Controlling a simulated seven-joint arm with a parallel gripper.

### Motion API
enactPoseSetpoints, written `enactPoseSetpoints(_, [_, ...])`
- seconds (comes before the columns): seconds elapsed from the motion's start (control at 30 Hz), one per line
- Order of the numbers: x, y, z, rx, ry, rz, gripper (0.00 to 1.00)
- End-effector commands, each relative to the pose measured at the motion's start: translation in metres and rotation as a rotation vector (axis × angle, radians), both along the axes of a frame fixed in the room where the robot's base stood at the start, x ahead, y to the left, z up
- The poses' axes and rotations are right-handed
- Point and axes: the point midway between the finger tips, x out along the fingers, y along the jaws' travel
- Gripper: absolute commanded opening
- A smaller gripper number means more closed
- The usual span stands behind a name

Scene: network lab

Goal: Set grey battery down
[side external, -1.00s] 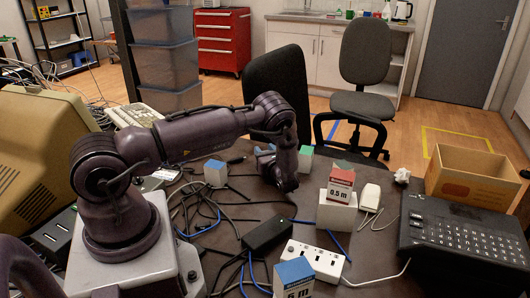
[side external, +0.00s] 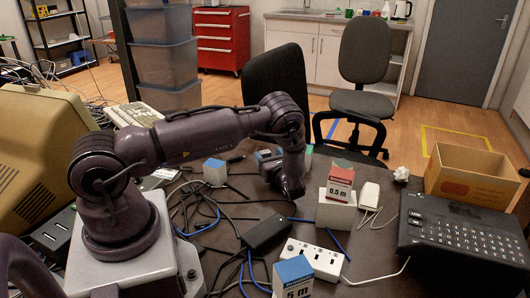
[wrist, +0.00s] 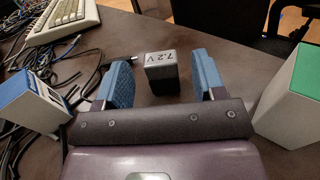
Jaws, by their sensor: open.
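The grey battery (wrist: 162,74), a small dark block with a light grey top marked "7.2 V", stands upright on the dark table in the wrist view. My gripper (wrist: 161,66) is open, with one blue-padded finger on each side of the battery and a visible gap at both sides. In the side external view my gripper (side external: 265,157) is low over the table, mostly behind my own arm. I cannot make out the battery in that view.
A blue-topped box (wrist: 35,101) stands left of my gripper, and a green-topped box (wrist: 290,108) stands close on the right. Cables (wrist: 85,62) and a keyboard (wrist: 62,20) lie at the left. A red-topped box on a white block (side external: 337,210) stands nearer the camera.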

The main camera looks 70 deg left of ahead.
Motion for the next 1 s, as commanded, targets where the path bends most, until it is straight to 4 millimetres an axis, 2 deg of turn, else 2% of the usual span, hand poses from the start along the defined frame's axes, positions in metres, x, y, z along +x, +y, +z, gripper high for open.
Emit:
enactPoseSetpoints(0.1, [0.000, -0.020, 0.000, 0.000, 0.000, -0.002, 0.63])
enactPoseSetpoints(0.23, [0.000, -0.033, 0.000, 0.000, -0.001, -0.001, 0.63])
enactPoseSetpoints(0.67, [0.000, -0.037, 0.003, -0.004, -0.010, 0.008, 0.63])
enactPoseSetpoints(0.77, [0.001, -0.038, 0.016, -0.025, -0.052, 0.039, 0.63])
enactPoseSetpoints(0.87, [0.000, -0.043, 0.039, -0.071, -0.132, 0.102, 0.63])
enactPoseSetpoints(1.0, [-0.005, -0.055, 0.080, -0.166, -0.283, 0.217, 0.63])
